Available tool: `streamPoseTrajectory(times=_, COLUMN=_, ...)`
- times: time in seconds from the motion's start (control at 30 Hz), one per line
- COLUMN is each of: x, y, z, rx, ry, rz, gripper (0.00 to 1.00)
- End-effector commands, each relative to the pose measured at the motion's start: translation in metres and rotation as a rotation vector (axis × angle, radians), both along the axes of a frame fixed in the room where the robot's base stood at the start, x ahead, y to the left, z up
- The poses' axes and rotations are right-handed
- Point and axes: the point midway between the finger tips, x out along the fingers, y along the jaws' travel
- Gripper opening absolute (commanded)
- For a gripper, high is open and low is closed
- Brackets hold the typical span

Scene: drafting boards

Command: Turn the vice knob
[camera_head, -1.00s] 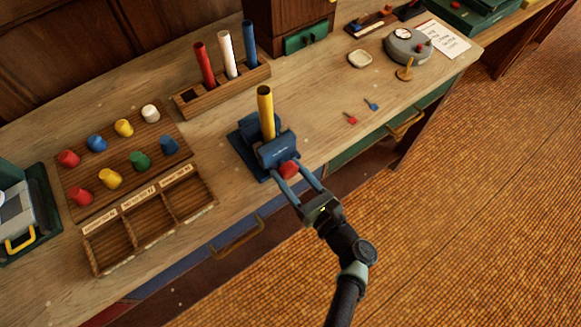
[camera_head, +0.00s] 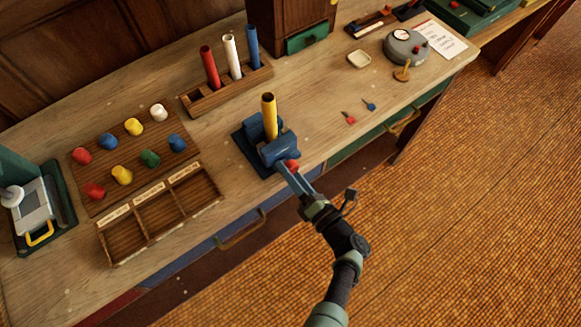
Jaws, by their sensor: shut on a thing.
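The blue vice (camera_head: 279,149) stands near the front edge of the workbench, and a yellow tube (camera_head: 269,117) stands upright in it. The vice knob (camera_head: 292,166) is red and sits on the front of the vice, partly hidden by a finger. My gripper (camera_head: 288,170) is at the knob with its two blue-grey fingers shut on it. The fingers now look rolled, one nearly in front of the other.
A wooden rack (camera_head: 226,90) with red, white and blue tubes stands behind the vice. A peg board (camera_head: 130,160) with coloured knobs and a compartment tray (camera_head: 160,212) lie to the left. Small red and blue keys (camera_head: 350,118) lie to the right.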

Motion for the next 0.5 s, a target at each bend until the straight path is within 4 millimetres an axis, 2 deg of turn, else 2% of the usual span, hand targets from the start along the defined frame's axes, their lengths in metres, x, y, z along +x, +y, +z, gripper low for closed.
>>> streamPoseTrajectory(times=0.5, x=-0.0005, y=0.0003, z=0.0003, rx=0.143, ry=0.104, rz=0.001, gripper=0.02)
